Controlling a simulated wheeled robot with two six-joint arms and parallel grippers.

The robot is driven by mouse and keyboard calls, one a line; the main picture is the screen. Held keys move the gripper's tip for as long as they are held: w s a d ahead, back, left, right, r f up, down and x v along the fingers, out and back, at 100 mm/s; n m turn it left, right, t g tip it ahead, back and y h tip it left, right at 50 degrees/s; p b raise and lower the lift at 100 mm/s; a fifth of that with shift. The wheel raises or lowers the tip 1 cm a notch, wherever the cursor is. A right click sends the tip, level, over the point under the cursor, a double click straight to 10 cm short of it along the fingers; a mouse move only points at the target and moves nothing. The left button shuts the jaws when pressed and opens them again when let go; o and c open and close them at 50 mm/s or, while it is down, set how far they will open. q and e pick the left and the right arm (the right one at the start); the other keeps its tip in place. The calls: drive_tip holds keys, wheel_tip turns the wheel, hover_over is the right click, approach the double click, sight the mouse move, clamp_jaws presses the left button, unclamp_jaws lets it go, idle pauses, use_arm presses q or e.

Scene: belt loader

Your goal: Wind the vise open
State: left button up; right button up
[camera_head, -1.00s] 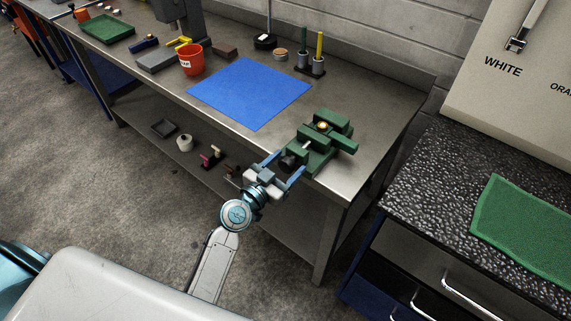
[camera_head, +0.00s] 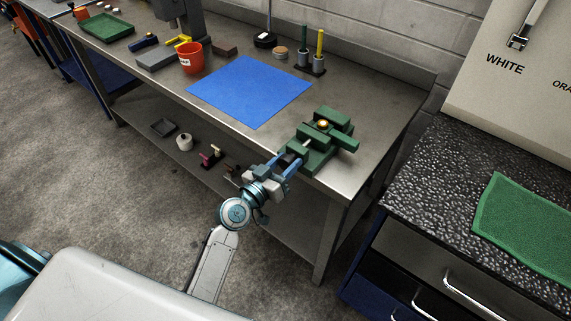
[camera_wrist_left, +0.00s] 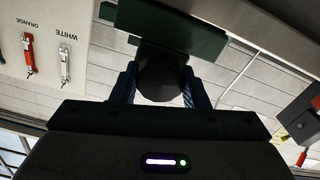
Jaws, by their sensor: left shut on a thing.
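The green vise (camera_head: 322,137) is at the right front corner of the steel workbench, with a brass-coloured round part on top. It also shows in the left wrist view (camera_wrist_left: 185,28). My left gripper (camera_head: 287,163) is at the front of the vise. In the left wrist view its two blue fingers (camera_wrist_left: 158,90) are shut on a dark round knob (camera_wrist_left: 160,80), the hub of the vise's handle. Most of the handle is hidden by the fingers in the head view. My right gripper is not in view.
The steel workbench (camera_head: 385,115) holds a blue mat (camera_head: 250,92), a red cup (camera_head: 191,58) and two pen-like tools in a holder (camera_head: 312,65). A dark speckled counter with a green mat (camera_head: 530,228) stands at the right. The lower shelf holds small parts.

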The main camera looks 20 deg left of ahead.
use_arm(q)
drive_tip(key=n, duration=0.4)
drive_tip(key=shift+n, duration=0.3)
drive_tip(key=n+p, duration=0.1)
drive_tip(key=n, duration=0.4)
drive_tip(key=shift+a+n, duration=0.1)
drive_tip(key=shift+n, duration=0.2)
drive_tip(key=n+p, duration=0.1)
drive_tip(key=n, duration=0.4)
drive_tip(key=shift+f+n+p, duration=0.15)
drive_tip(key=shift+n+p, duration=0.7)
drive_tip(key=shift+n, duration=1.55)
drive_tip(key=o, duration=1)
drive_tip(key=shift+c, duration=0.2)
